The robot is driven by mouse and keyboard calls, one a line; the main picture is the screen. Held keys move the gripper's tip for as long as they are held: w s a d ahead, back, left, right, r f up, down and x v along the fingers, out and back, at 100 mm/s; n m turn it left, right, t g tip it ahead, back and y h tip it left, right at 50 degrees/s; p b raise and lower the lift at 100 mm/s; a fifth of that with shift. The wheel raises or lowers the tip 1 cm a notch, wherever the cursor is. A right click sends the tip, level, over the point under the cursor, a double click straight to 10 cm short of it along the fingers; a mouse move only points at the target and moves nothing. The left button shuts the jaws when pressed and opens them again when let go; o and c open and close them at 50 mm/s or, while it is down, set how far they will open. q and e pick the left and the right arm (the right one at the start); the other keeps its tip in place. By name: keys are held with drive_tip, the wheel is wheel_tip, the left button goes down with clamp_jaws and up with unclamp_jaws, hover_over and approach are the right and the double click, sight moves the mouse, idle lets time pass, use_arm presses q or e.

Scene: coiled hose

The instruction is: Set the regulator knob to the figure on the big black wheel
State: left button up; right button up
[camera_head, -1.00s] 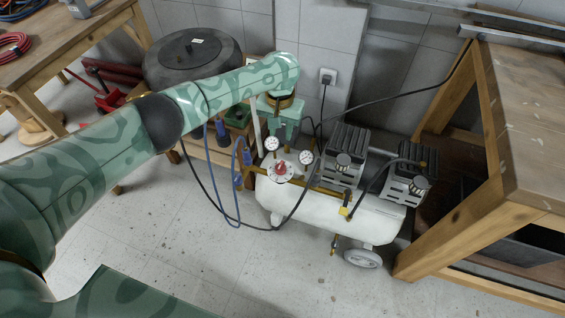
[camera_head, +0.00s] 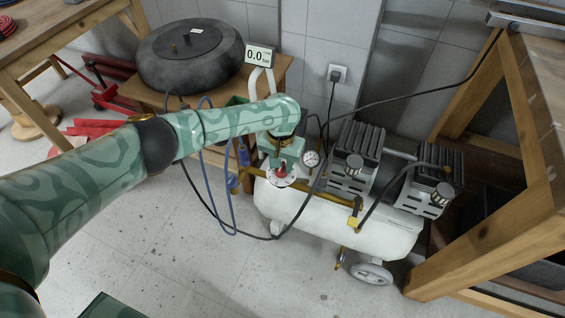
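The regulator knob (camera_head: 281,170) is small and red, on a round white dial plate (camera_head: 283,182) above the white compressor tank (camera_head: 330,222). My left gripper (camera_head: 283,160) points down right at the knob; its fingers are too small and hidden to show whether they touch or grip it. The big black wheel (camera_head: 165,70) lies flat on a wooden stand at the back left. A small pale label (camera_head: 198,30) lies on its top, its figure too small to read. My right gripper is out of view.
A round gauge (camera_head: 311,159) sits just right of my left gripper. A blue hose (camera_head: 231,205) and black cable hang left of the tank. Motor blocks (camera_head: 357,155) stand on the tank. A wooden bench (camera_head: 480,240) blocks the right. The floor in front is clear.

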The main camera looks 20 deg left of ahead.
use_arm(q)
drive_tip(key=shift+r, duration=0.1)
clamp_jaws()
